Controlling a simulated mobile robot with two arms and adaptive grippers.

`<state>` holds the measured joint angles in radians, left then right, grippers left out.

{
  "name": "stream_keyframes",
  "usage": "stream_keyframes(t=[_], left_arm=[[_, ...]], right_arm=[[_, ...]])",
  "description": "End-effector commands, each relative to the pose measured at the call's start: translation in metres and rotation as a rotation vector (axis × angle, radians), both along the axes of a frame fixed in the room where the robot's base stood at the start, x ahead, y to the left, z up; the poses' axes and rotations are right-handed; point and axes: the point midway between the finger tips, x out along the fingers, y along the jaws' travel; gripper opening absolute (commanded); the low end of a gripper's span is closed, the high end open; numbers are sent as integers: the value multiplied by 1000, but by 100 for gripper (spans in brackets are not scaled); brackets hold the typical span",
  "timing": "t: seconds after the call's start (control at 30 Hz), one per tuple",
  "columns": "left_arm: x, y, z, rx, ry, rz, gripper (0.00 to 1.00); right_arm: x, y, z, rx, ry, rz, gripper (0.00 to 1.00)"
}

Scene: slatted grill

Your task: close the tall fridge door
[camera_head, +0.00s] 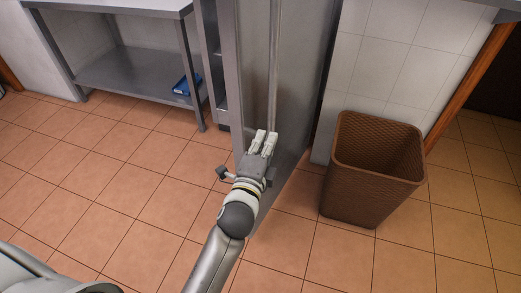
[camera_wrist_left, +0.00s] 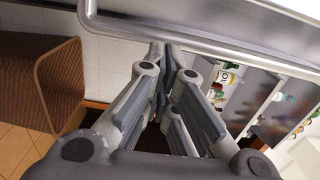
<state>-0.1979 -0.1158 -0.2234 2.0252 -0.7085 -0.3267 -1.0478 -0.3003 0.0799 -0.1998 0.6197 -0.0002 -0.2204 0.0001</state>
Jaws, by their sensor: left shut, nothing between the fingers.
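The tall fridge door (camera_head: 300,85) is a grey metal panel standing open, with a long vertical bar handle (camera_head: 275,60) on its face. In the left wrist view the handle (camera_wrist_left: 230,48) crosses the top as a thick metal bar. Fridge shelves with bottles (camera_wrist_left: 228,78) show to the right there. My left gripper (camera_head: 263,137) is in front of the lower door, near the handle's line. Its fingers are together and empty in the left wrist view (camera_wrist_left: 167,48), close to the bar. Whether they touch it I cannot tell. My right gripper is not in view.
A brown woven bin (camera_head: 370,185) stands on the tiled floor right of the door. A steel table with a lower shelf (camera_head: 135,72) and a blue object (camera_head: 187,84) is at the back left. The floor left of the gripper is clear.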

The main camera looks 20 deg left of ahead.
Motion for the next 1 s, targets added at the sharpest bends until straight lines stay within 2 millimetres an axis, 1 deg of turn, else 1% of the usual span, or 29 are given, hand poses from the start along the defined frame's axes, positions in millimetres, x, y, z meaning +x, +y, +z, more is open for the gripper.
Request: stream_keyframes(t=[0.03, 0.13, 0.23, 0.43, 1.0], left_arm=[[10, 0, 2, 0, -2, 0, 0], [26, 0, 1, 0, -1, 0, 0], [27, 18, 2, 5, 0, 1, 0], [31, 36, 1, 2, 0, -1, 0], [32, 42, 0, 0, 0, -4, 0]], right_arm=[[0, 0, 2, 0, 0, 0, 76], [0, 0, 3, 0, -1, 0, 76], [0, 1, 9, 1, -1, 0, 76], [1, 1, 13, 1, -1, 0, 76], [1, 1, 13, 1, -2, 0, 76]])
